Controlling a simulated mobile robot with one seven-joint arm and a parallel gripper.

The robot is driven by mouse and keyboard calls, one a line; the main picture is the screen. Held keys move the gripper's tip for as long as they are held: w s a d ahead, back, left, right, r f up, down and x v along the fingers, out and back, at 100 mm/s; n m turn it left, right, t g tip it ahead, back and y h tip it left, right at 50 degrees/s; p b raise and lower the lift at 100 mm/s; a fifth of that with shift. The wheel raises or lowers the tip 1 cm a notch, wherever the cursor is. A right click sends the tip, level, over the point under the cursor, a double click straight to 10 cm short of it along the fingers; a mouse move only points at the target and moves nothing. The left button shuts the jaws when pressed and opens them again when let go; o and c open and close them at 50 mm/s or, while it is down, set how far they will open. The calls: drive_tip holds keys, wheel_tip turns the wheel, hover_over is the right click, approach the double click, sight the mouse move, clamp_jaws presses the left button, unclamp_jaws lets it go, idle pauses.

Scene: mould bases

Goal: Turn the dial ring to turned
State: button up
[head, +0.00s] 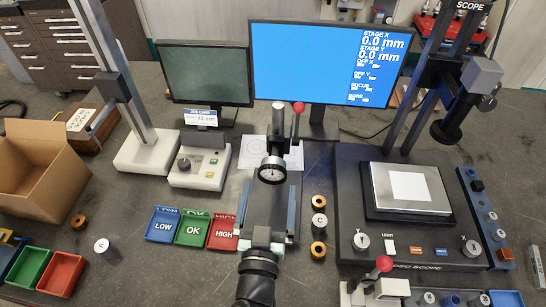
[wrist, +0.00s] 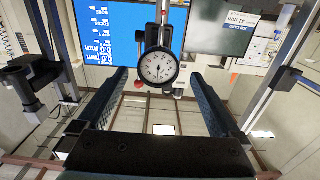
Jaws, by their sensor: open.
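The dial indicator (head: 272,170) has a round white face with a dark ring around it, and it hangs on a stem above the middle of the bench. It also shows in the wrist view (wrist: 158,66), upper centre, face towards the camera. Its needle is too small to read surely. My gripper (head: 268,190) is open, its two blue-padded fingers pointing away towards the dial. In the wrist view my gripper (wrist: 158,78) shows the dial framed in the gap between its fingertips, with no contact visible. Nothing is held.
A red-knobbed lever (head: 298,107) stands behind the dial. Red, green and blue trays (head: 192,243) lie left of my gripper. A blue monitor (head: 300,70) stands behind.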

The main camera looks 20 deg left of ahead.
sight(274, 164)
drive_tip(key=p+x, duration=0.1)
drive_tip(key=x, duration=0.7)
drive_tip(key=shift+w, duration=0.2)
drive_tip(key=c, duration=1.3)
drive_tip(key=shift+o, duration=0.2)
drive_tip(key=shift+m, duration=0.8)
drive_tip(key=o, duration=1.3)
drive_tip(key=shift+c, duration=0.2)
